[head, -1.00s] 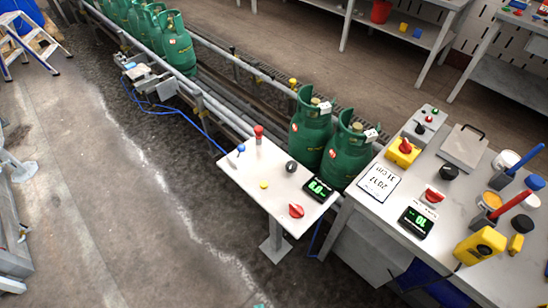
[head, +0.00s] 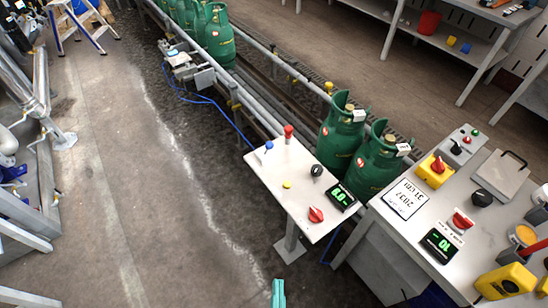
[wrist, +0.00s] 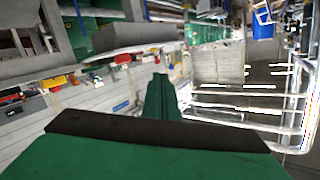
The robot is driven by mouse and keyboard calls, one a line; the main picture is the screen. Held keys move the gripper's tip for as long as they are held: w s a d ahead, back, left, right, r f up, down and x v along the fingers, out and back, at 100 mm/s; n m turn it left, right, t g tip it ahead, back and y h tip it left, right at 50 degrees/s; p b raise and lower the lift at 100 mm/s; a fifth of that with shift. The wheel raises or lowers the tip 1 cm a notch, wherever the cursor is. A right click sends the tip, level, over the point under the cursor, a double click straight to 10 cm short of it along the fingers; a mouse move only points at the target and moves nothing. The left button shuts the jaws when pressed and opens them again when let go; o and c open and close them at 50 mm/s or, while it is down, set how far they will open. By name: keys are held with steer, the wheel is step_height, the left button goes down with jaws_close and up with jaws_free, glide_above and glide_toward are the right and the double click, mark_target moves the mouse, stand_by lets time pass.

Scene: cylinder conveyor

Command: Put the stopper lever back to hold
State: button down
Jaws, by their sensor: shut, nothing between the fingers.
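A small white control panel (head: 262,162) stands beside the conveyor. It carries a lever with a red knob (head: 288,130) and a lever with a blue knob (head: 269,145) near its far left edge; I see no readable label showing which is the stopper lever. My gripper (head: 278,290) shows as teal fingers at the bottom edge of the head view, shut and empty, well short of the panel.
The panel also has a black knob (head: 317,169), a yellow button (head: 287,185), a red knob switch (head: 316,214) and a display (head: 342,196). Two green cylinders (head: 341,137) stand behind it. A workbench (head: 405,240) is at right. Floor left of the panel is clear.

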steer(key=w+d+r+m+t, duration=0.1)
steer(key=w+m+t, duration=0.2)
steer(key=w+m, duration=1.2)
steer(key=w, duration=1.3)
steer(key=shift+d+r, duration=0.2)
steer(key=shift+r, duration=0.2)
steer(key=shift+w, duration=0.1)
steer(key=shift+w+a+r, duration=0.1)
steer(key=shift+w, duration=0.1)
steer(key=w, duration=0.6)
steer(key=w+r, duration=0.1)
steer(key=w, duration=0.2)
steer(key=shift+w, duration=0.4)
steer(key=shift+w+a+r, duration=0.2)
steer(key=shift+w+a, duration=0.4)
steer(key=shift+a, duration=0.05)
steer(key=shift+w+a+r, duration=0.15)
steer(key=shift+w+a, duration=0.45)
steer(key=shift+a, duration=0.05)
steer(key=shift+a, duration=0.1)
steer(key=shift+w, duration=0.1)
